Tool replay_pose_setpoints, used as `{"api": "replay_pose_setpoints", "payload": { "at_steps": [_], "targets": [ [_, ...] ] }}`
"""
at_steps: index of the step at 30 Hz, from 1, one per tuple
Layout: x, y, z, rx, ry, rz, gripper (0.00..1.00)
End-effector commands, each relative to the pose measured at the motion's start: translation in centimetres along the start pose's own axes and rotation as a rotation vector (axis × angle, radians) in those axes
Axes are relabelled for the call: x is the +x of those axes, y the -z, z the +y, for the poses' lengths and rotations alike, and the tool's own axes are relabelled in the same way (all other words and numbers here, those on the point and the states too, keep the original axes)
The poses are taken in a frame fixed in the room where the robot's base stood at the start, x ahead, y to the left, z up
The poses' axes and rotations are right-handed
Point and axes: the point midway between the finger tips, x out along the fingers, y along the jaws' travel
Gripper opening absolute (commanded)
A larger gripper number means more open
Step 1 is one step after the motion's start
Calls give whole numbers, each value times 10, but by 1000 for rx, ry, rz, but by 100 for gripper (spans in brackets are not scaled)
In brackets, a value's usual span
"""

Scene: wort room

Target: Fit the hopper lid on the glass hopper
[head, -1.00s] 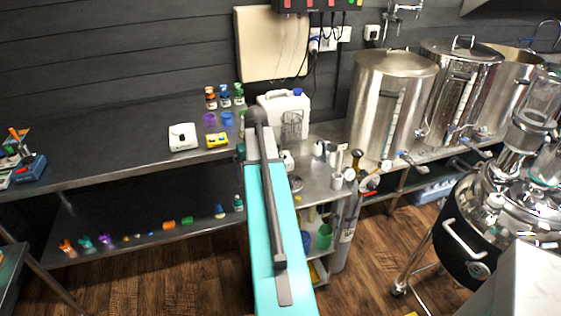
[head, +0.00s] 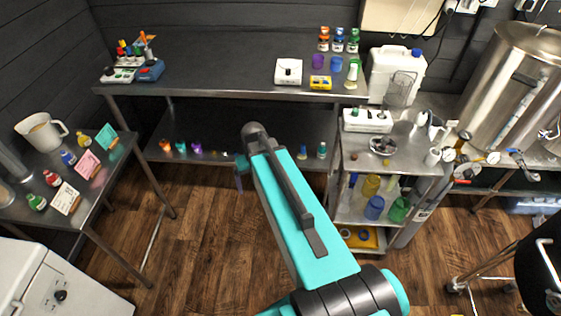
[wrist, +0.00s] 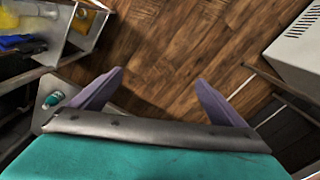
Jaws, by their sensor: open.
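A clear glass vessel (head: 401,90), which may be the glass hopper, stands upright beside the white jug at the back of the steel cart. A round metal dish (head: 383,146) lies in front of it on the cart top; I cannot tell whether it is the hopper lid. No other thing is clearly the lid. My gripper (wrist: 158,88) is open and empty in the wrist view, its two purple fingers spread above the wooden floor. In the head view my arm hides most of it. It is left of the cart and well apart from the glass vessel.
The steel cart (head: 395,164) holds a white multi-socket box (head: 367,120) and small utensils, with coloured cups below. A long dark bench (head: 220,60) runs along the back wall. A side table (head: 100,190) with bottles and cards stands left. The wooden floor (head: 200,245) between is clear.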

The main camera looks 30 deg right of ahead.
Motion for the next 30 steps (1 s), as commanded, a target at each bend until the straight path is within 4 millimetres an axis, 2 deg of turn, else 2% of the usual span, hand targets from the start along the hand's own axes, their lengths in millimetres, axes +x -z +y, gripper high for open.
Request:
{"api": "replay_pose_setpoints", "payload": {
  "at_steps": [1,6,12,20,30],
  "targets": [
    [11,-11,-19,-25,0,-13,95],
    [50,-49,-65,-90,-3,-62,95],
    [93,-97,-90,-135,-10,-137,95],
    [144,-164,-95,-160,-23,-254,95],
    [196,-256,-84,-168,-37,-419,95]
  ]
}}
